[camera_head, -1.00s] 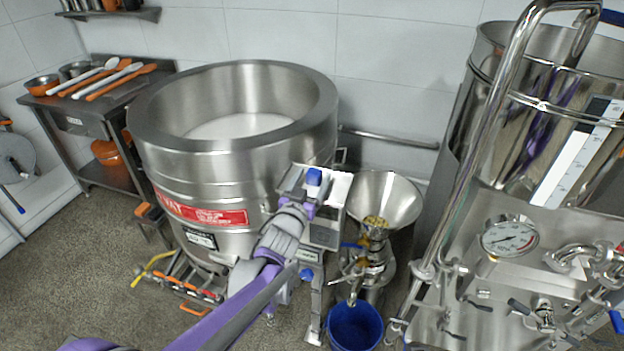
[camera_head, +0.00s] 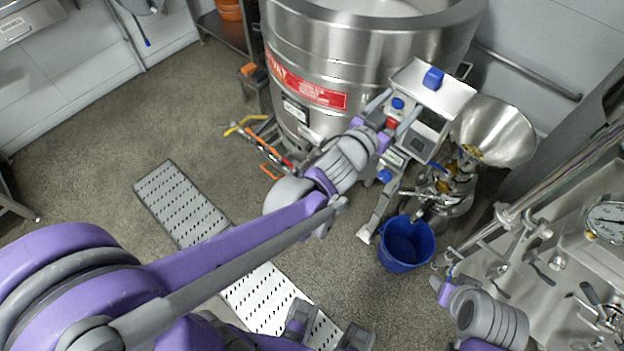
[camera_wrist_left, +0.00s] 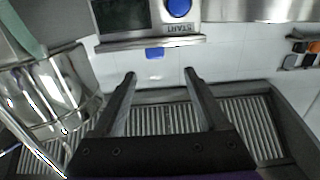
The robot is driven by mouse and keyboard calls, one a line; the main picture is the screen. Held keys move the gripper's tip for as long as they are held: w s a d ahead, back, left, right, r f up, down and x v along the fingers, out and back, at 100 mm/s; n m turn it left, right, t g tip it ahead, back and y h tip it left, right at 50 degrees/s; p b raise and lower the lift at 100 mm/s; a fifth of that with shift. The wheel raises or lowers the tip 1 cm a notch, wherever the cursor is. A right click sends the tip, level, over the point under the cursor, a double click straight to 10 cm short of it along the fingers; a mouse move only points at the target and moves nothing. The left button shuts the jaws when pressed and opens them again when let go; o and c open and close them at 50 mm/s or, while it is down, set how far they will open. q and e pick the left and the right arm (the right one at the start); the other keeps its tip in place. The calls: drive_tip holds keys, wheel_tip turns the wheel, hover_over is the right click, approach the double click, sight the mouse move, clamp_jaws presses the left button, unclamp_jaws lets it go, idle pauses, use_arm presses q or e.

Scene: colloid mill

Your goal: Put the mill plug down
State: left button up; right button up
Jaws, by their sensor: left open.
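My left gripper (camera_head: 392,110) is open at the front of the mill's steel control box (camera_head: 452,98). In the left wrist view its two fingers (camera_wrist_left: 160,80) stand apart with nothing between them. Beyond the tips, a small blue piece (camera_wrist_left: 154,53) sits under the box's lower edge, beside a blue button (camera_wrist_left: 178,8) and a START label. I cannot make out for certain which piece is the mill plug. The mill (camera_head: 452,185), with its steel hopper (camera_head: 500,130), stands right of the box. My right arm shows at the lower right; its gripper (camera_head: 445,290) is small and unclear.
A blue bucket (camera_head: 406,245) stands on the floor below the mill. A large steel vat (camera_head: 370,60) is behind my left gripper. The floor (camera_head: 90,140) at left is mostly clear, with a drain grate (camera_head: 180,200).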

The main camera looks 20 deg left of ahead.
use_arm(q)
drive_tip(key=s+a+f+n+g+y, duration=0.2)
drive_tip(key=s+a+f+y, duration=0.15)
drive_tip(key=a, duration=0.35)
drive_tip(key=s+a+f+g, duration=0.2)
drive_tip(key=s+f+g, duration=0.1)
drive_tip(key=s, duration=0.4)
drive_tip(key=s+a+f+g+y, duration=0.1)
drive_tip(key=s+f+g, duration=0.2)
drive_tip(key=s+f, duration=0.2)
drive_tip(key=s+a+f+n+g, duration=0.1)
drive_tip(key=s+f+g, duration=0.3)
drive_tip(key=s, duration=0.7)
drive_tip(key=shift+s+a+f, duration=0.15)
drive_tip(key=shift+a+f, duration=0.05)
drive_tip(key=shift+a, duration=0.65)
drive_tip(key=shift+r, duration=0.1)
